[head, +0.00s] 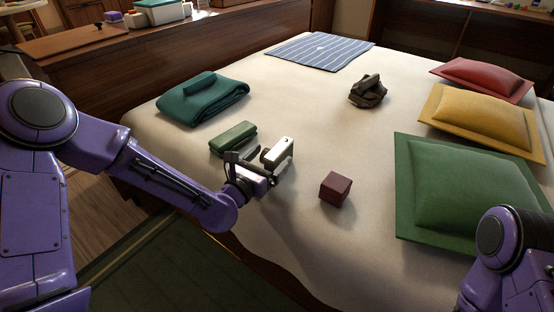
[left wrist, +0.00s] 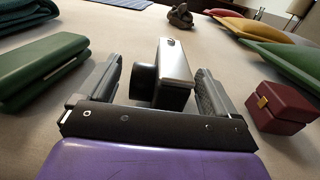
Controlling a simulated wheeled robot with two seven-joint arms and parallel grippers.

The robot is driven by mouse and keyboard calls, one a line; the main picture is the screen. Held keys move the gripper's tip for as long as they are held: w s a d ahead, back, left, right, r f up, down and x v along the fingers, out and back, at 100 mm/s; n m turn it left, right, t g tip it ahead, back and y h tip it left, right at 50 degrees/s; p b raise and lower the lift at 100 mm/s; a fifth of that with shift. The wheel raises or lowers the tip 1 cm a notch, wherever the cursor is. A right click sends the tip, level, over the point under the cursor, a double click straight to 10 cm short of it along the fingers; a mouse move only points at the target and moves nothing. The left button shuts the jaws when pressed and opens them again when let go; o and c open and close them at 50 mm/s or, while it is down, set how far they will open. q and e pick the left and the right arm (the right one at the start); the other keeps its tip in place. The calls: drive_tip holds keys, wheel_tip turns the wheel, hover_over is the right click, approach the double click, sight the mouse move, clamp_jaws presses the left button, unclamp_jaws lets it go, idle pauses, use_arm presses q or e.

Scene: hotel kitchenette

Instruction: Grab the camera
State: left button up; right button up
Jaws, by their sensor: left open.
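The camera (head: 278,151), silver on top with a black lens part, stands on the bed. In the left wrist view the camera (left wrist: 174,62) is between the two fingers of my left gripper (left wrist: 160,88), with gaps visible on both sides. My left gripper (head: 262,165) is open around the near part of the camera, low over the bed. The camera's underside is hidden. My right gripper is out of view; only part of my right arm shows at the lower right.
A green folded case (head: 233,137) lies just left of the camera, and a dark red box (head: 335,188) to its right. A teal folded blanket (head: 203,101), a dark crumpled object (head: 367,92) and cushions (head: 485,120) lie farther off. The bed's middle is clear.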

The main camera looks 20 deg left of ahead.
sight(275, 152)
use_arm(q)
drive_tip(key=x, duration=0.3)
drive_tip(key=c, duration=1.3)
